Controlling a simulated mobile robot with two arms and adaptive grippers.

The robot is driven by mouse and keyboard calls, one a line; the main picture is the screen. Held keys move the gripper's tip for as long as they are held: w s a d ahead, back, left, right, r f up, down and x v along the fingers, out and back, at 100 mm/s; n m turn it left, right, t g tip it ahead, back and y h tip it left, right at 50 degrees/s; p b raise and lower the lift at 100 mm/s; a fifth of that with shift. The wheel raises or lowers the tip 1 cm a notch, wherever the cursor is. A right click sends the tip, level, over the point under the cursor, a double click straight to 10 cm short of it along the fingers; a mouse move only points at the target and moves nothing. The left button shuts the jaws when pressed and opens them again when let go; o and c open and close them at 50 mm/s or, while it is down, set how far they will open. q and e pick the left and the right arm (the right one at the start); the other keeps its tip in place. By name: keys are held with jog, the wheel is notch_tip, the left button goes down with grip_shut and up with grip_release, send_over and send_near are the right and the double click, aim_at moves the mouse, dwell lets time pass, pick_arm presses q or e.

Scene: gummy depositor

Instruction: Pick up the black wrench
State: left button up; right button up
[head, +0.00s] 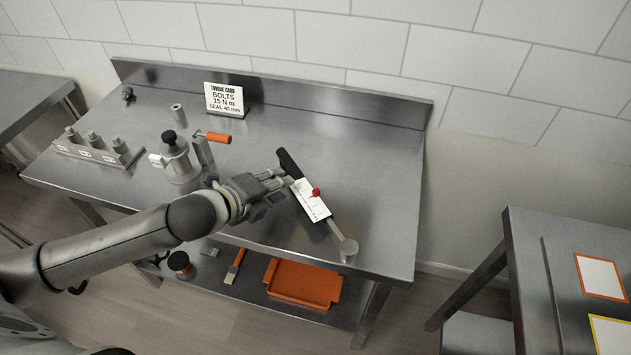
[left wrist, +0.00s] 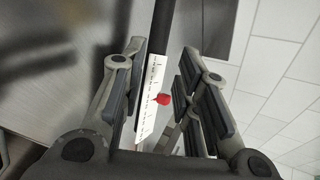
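The black wrench lies on the steel table, with its black handle (head: 288,162) toward the back wall. A white scale plate (head: 312,200) with a red pointer (head: 316,191) sits along its middle, and a grey shaft runs to a round head (head: 348,247) near the front edge. My left gripper (head: 284,181) is at the wrench's left side, close to the handle and plate. In the left wrist view my left gripper (left wrist: 162,92) is open, with the scale plate (left wrist: 151,98) and black handle (left wrist: 161,25) seen between its fingers. Contact cannot be told. My right gripper is not in view.
A torque card (head: 225,99) stands at the back. A metal pot-like device (head: 178,163), an orange-handled part (head: 217,137) and a block with several posts (head: 98,150) are on the left. An orange tray (head: 303,284) sits on the lower shelf. The table's right side is clear.

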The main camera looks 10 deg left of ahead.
aim_at(295, 177)
pick_arm(q)
jog(key=x, duration=0.3)
jog(key=shift+w+d+f, duration=0.15)
jog(key=shift+w, duration=0.1)
jog(key=shift+p+x, duration=0.7)
jog(key=shift+x, duration=0.25)
jog(key=x, duration=0.3)
jog(key=shift+w+a, duration=0.1)
jog(key=shift+a, duration=0.15)
jog(key=shift+w+d+f+p, duration=0.1)
jog(key=shift+w+f+p, duration=0.1)
jog(key=shift+p, duration=0.1)
jog(key=shift+s, duration=0.1)
grip_shut()
jog(key=shift+r, duration=0.1)
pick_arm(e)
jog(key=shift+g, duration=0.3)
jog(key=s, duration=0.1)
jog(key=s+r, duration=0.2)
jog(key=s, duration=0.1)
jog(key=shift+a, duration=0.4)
